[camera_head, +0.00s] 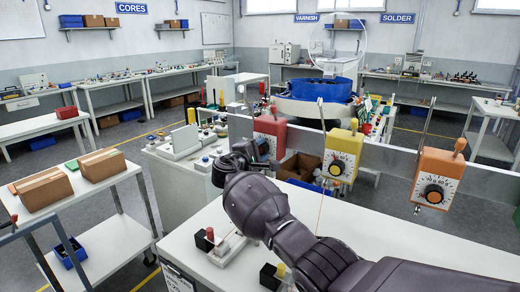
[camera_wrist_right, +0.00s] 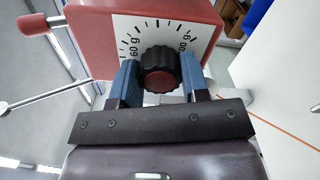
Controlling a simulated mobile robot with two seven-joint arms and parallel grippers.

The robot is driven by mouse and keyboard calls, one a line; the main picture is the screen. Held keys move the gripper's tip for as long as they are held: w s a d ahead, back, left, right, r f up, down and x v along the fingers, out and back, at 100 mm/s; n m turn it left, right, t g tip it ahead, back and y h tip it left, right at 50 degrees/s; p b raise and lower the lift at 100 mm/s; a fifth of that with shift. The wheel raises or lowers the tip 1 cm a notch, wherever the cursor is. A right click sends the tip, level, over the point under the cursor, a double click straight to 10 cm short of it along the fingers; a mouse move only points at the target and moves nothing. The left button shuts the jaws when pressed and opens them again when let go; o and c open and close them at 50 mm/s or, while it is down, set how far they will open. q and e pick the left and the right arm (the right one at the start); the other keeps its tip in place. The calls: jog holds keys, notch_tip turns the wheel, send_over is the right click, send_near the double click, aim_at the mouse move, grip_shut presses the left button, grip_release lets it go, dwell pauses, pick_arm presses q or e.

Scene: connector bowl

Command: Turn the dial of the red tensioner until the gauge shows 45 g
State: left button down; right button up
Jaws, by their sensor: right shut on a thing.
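The red tensioner (camera_head: 270,125) hangs at the left of a row on a grey rail; its lower part is hidden behind my right gripper (camera_head: 262,152). In the right wrist view its red housing (camera_wrist_right: 185,14) and white scale (camera_wrist_right: 125,50) fill the top, with "60 g" readable at left and a partly covered mark ending in "00 g" at right. My right gripper (camera_wrist_right: 160,80) is shut on the black dial (camera_wrist_right: 160,72) with a red centre, one blue finger on each side. No gauge reading of 45 g can be made out. My left gripper is not in view.
A yellow tensioner (camera_head: 342,155) and an orange tensioner (camera_head: 436,178) hang to the right on the rail (camera_head: 390,158). A white bench (camera_head: 390,235) below carries small black blocks (camera_head: 205,240). A thin orange wire (camera_head: 320,215) runs down. A cart with cardboard boxes (camera_head: 45,188) stands left.

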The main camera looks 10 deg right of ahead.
jog(key=shift+r, duration=0.1)
jog(key=o, duration=0.9)
jog(key=shift+a, duration=0.1)
jog(key=v, duration=1)
jog(key=shift+s+a, duration=0.2)
jog(key=shift+s, duration=0.05)
jog(key=shift+a, duration=0.1)
